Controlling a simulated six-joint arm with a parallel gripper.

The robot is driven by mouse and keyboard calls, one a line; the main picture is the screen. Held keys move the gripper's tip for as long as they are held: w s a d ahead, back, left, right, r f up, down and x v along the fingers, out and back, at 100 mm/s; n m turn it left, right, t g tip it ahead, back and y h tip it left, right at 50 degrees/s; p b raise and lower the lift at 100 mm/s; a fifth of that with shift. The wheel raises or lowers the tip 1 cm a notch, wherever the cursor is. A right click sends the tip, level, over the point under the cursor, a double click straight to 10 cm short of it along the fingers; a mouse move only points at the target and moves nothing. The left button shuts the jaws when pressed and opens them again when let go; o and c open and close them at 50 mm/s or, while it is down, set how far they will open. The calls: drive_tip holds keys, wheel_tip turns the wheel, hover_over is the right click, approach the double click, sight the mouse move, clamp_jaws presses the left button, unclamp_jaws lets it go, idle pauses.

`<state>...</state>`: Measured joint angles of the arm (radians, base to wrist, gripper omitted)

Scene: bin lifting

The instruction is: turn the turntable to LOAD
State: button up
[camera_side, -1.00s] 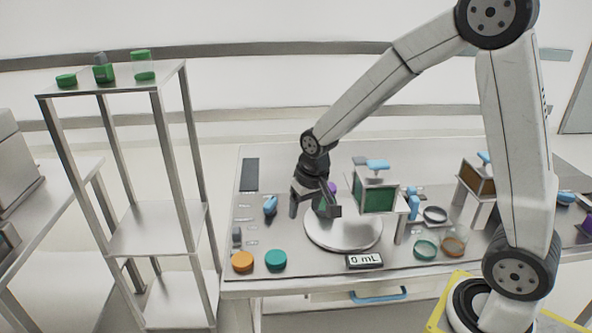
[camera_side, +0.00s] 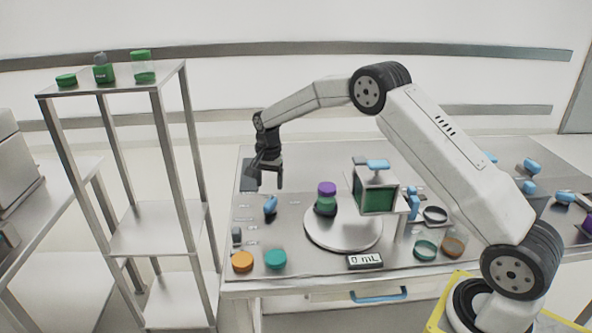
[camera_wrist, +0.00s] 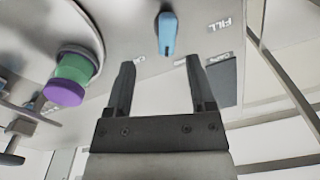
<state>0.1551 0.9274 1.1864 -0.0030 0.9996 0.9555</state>
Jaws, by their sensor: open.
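The turntable is a pale round disc (camera_side: 325,238) in the middle of the bench. It also shows at the upper left of the wrist view (camera_wrist: 93,33). A green jar (camera_side: 325,207) with a purple lid (camera_side: 327,188) stands upright on its left part; the jar shows in the wrist view too (camera_wrist: 77,69). A blue lever (camera_side: 270,205) sits left of the turntable beside small labels. In the wrist view the lever (camera_wrist: 167,35) lies beyond my fingertips, near a "FILL" label (camera_wrist: 226,24). My gripper (camera_side: 269,184) is open and empty, above the bench behind the lever.
A green-windowed station (camera_side: 376,195) with a blue handle stands right of the turntable. A "0 mL" display (camera_side: 364,261), an orange lid (camera_side: 242,261) and a teal lid (camera_side: 276,259) lie along the front. A tall shelf (camera_side: 160,75) stands left. A dark pad (camera_side: 249,175) lies near my gripper.

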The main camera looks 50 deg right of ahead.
sight(270, 202)
drive_tip(key=shift+w+d+f+m, duration=0.65)
drive_tip(key=shift+w+m, duration=0.25)
drive_tip(key=shift+f, duration=3.9)
drive_tip(key=shift+c, duration=0.2)
clamp_jaws()
